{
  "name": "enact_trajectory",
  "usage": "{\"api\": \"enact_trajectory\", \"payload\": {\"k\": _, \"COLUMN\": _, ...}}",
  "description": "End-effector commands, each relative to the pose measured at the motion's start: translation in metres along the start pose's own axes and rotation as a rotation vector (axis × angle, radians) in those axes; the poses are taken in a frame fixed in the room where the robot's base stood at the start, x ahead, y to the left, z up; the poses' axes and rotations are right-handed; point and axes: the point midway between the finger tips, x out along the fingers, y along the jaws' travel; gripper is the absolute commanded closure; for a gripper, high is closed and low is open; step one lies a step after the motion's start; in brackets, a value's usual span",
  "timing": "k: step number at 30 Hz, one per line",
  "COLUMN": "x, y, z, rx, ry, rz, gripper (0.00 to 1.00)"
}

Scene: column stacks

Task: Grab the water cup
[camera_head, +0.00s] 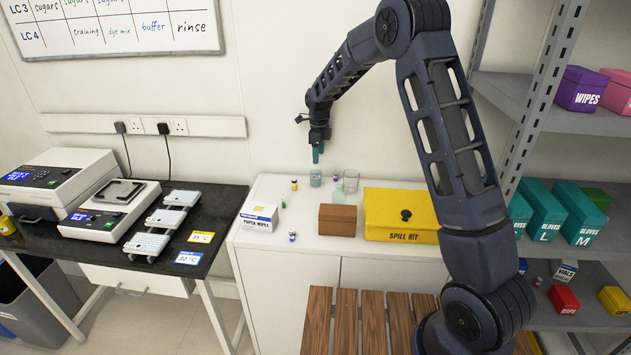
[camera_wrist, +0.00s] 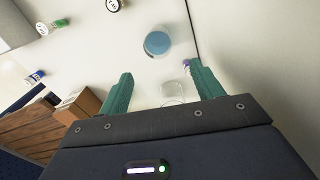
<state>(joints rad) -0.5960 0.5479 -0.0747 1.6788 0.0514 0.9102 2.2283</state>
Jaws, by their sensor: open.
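The water cup (camera_head: 315,179) is a small clear cup with blue liquid, upright on the white cabinet top near the wall. In the wrist view the water cup (camera_wrist: 157,43) shows from above, ahead of the fingertips and between their lines. My gripper (camera_head: 318,154) hangs above it in the head view, fingers down and apart from it. In the wrist view my gripper (camera_wrist: 163,80) has its two green fingers wide apart with nothing held. An empty clear glass (camera_head: 350,180) stands to the right of the cup; the wrist view shows it (camera_wrist: 172,92) between the fingers, partly hidden.
Small vials (camera_head: 294,184) (camera_wrist: 113,5) stand near the cup. A brown box (camera_head: 337,220), a yellow spill kit (camera_head: 400,213) and a paper wipes box (camera_head: 259,218) sit on the same top. A shelf with boxes (camera_head: 544,209) stands at the right.

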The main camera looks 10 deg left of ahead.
Motion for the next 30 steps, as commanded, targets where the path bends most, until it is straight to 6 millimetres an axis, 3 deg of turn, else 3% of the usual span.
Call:
{"api": "enact_trajectory", "payload": {"k": 5, "x": 0.013, "y": 0.0, "z": 0.01, "rx": 0.032, "ry": 0.006, "rz": 0.004, "gripper": 0.34}}
{"api": "enact_trajectory", "payload": {"k": 30, "x": 0.099, "y": 0.001, "z": 0.011, "rx": 0.034, "ry": 0.006, "rz": 0.006, "gripper": 0.34}}
